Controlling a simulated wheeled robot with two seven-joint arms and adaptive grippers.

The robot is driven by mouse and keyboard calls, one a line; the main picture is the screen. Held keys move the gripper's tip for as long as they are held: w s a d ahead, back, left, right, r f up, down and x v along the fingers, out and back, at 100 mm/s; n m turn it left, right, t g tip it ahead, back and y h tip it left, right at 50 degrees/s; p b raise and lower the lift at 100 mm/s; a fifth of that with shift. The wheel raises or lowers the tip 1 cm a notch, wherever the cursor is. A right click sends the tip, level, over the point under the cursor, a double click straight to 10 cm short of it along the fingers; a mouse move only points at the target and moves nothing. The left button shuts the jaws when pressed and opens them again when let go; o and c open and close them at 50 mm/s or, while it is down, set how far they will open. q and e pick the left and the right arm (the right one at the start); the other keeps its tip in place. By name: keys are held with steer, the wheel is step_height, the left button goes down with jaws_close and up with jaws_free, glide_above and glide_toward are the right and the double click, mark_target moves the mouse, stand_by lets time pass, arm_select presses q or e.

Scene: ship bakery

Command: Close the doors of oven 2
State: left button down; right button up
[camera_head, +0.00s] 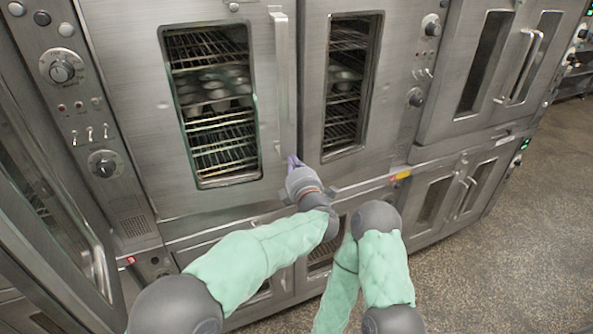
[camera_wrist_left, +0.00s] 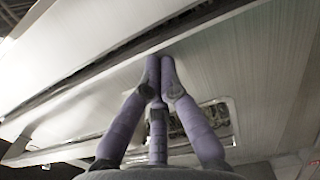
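The oven in the middle of the head view has two steel doors. Its left door (camera_head: 135,60) has a tall window with racks and tins behind it and a vertical handle (camera_head: 282,85) at its right edge. Its right door (camera_head: 312,100) stands beside it, with a narrow dark line between them. I cannot read an oven number. My left gripper (camera_head: 293,162) is at the lower end of the handle, by the seam. In the left wrist view its purple fingers (camera_wrist_left: 160,62) meet at the tips against or close to a pale steel panel, with nothing visible between them. My right gripper is out of view.
Lower oven doors (camera_head: 205,250) lie under my arms. Another stacked oven (camera_head: 465,75) stands to the right. A steel door or panel with a handle (camera_head: 100,272) stands close on the left. Speckled floor (camera_head: 500,260) is clear at the lower right.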

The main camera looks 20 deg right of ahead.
arm_select(q)
steer(key=w, duration=0.4)
steer(key=shift+w+d+r+p, duration=0.2)
steer(key=shift+w+r+p, duration=0.05)
steer(key=shift+w+p, duration=0.15)
steer(key=shift+r, duration=0.15)
